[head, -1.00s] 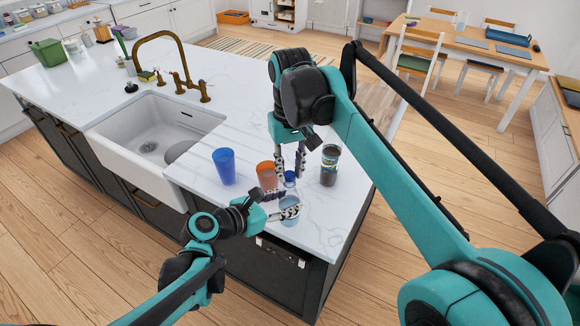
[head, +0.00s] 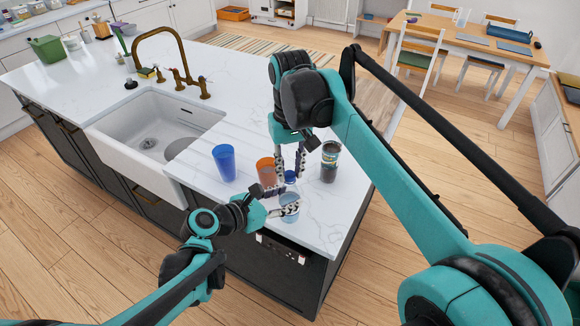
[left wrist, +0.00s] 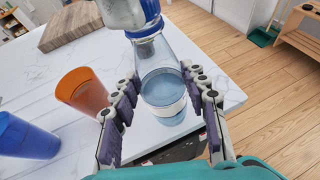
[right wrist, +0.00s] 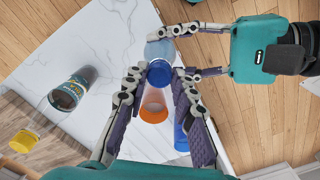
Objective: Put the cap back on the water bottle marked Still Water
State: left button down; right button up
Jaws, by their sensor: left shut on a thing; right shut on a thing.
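The clear, bluish water bottle (left wrist: 163,90) stands upright at the island's near corner; its label cannot be read. My left gripper (head: 290,210) is shut around the bottle's body, with a finger on either side in the left wrist view (left wrist: 163,76). The blue cap (right wrist: 159,73) is at the bottle's mouth, between the fingertips of my right gripper (right wrist: 157,77). My right gripper comes from above and is shut on the cap. In the left wrist view its fingers hide the cap's top, and I cannot tell whether the cap is fully seated.
A blue cup (head: 225,163) and an orange cup (head: 266,171) stand left of the bottle. The sink (head: 155,130) lies further left. The counter's edge is close to the bottle.

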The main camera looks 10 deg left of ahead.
jog(key=m, duration=0.8)
jog(key=shift+a, duration=0.1)
jog(key=m, duration=1.2)
jog(key=shift+w, duration=0.1)
jog(key=m, duration=0.4)
jog(key=shift+f+m, duration=0.1)
jog(key=shift+m, duration=0.2)
jog(key=m, duration=0.4)
jog(key=shift+m, duration=0.3)
jog(key=m, duration=0.3)
jog(key=shift+w, duration=0.1)
